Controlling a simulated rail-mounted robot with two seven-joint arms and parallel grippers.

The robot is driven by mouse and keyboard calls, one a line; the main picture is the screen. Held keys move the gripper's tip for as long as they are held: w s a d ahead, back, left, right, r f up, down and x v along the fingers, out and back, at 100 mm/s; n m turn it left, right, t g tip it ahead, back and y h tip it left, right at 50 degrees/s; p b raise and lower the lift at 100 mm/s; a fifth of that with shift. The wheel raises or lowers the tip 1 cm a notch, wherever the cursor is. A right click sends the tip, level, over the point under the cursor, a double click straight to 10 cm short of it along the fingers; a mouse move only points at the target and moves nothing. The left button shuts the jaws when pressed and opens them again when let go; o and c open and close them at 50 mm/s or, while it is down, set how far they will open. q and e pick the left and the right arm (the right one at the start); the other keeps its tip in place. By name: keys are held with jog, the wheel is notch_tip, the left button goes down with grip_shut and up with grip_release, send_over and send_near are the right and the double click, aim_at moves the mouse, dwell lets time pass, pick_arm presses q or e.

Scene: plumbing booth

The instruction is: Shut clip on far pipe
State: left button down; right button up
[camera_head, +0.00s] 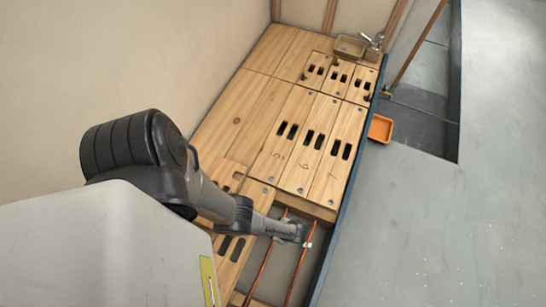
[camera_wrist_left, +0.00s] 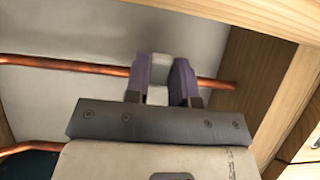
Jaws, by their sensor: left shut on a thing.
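Two copper pipes run through an opening in the wooden floor. My left gripper (camera_head: 302,234) reaches down over the right-hand pipe (camera_head: 293,282) in the head view; the other pipe (camera_head: 261,272) lies to its left. In the left wrist view, the purple-grey fingers of my left gripper (camera_wrist_left: 160,78) are shut on a pale clip (camera_wrist_left: 158,74) between them, at the upper pipe (camera_wrist_left: 65,65). The lower pipe (camera_wrist_left: 28,146) shows at the left edge. The fingers hide part of the clip, so its closure cannot be seen. My right gripper is not in view.
Wooden floor panels with dark slots (camera_head: 300,140) lie beyond the opening. A wooden beam (camera_wrist_left: 285,100) stands close right of the fingers. A blue edge (camera_head: 345,195) bounds the floor; an orange tray (camera_head: 381,128) lies beyond it.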

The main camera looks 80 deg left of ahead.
pick_arm(q)
jog(key=shift+w+g, duration=0.1)
jog(key=shift+g, duration=0.2)
jog(key=shift+f, duration=0.1)
jog(key=c, duration=1)
grip_release()
jog(key=shift+o, duration=0.2)
jog(key=p+v, duration=0.7)
jog(key=v, duration=0.7)
jog(key=shift+d, duration=0.2)
jog(key=shift+f, duration=0.15)
